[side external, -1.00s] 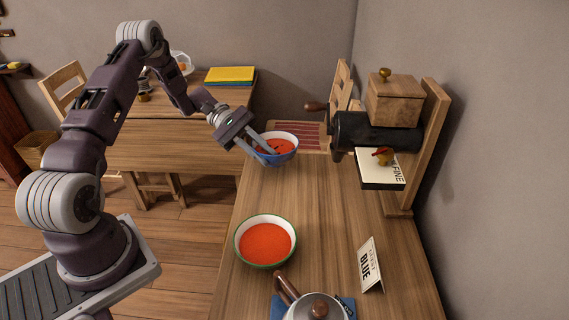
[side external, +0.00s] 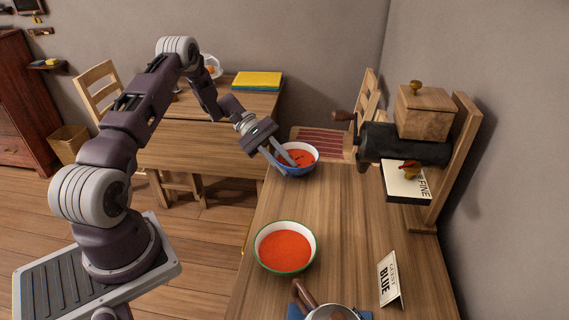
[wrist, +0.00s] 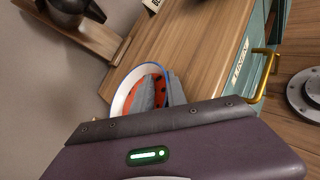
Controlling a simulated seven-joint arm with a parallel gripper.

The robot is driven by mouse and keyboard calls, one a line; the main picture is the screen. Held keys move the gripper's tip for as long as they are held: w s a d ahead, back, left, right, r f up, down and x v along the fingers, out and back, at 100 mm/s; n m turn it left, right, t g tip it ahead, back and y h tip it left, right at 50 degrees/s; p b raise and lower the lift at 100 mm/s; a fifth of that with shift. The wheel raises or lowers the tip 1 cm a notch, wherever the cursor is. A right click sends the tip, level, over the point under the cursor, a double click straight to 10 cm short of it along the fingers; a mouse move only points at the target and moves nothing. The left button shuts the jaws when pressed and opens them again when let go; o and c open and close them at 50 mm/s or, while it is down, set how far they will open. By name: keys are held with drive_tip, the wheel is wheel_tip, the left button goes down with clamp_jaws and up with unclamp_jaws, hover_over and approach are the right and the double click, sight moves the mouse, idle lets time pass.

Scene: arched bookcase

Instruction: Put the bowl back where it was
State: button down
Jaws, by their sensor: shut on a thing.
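A blue bowl (side external: 296,168) with orange-red contents is at the far end of the wooden counter (side external: 340,215). My gripper (side external: 288,160) reaches it from the left, with its fingers at the bowl's near-left wall, shut on it. In the wrist view, the bowl's white inside and blue rim (wrist: 122,92) show around my grey fingers (wrist: 155,92), which hide part of it. I cannot tell whether its base touches the counter. A second bowl (side external: 285,247), green-rimmed with similar orange-red contents, stands nearer on the counter, apart from my gripper.
A card reading "BLUE" (side external: 390,279) stands at the counter's right. A lidded pot (side external: 333,312) is at the near edge. A dark cylinder machine with a wooden box (side external: 423,112) and a "FINE" card (side external: 407,181) stands against the wall. The middle of the counter is clear.

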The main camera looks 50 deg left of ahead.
drive_tip(key=shift+f, duration=0.1)
drive_tip(key=c, duration=1.3)
unclamp_jaws()
drive_tip(key=shift+c, duration=0.2)
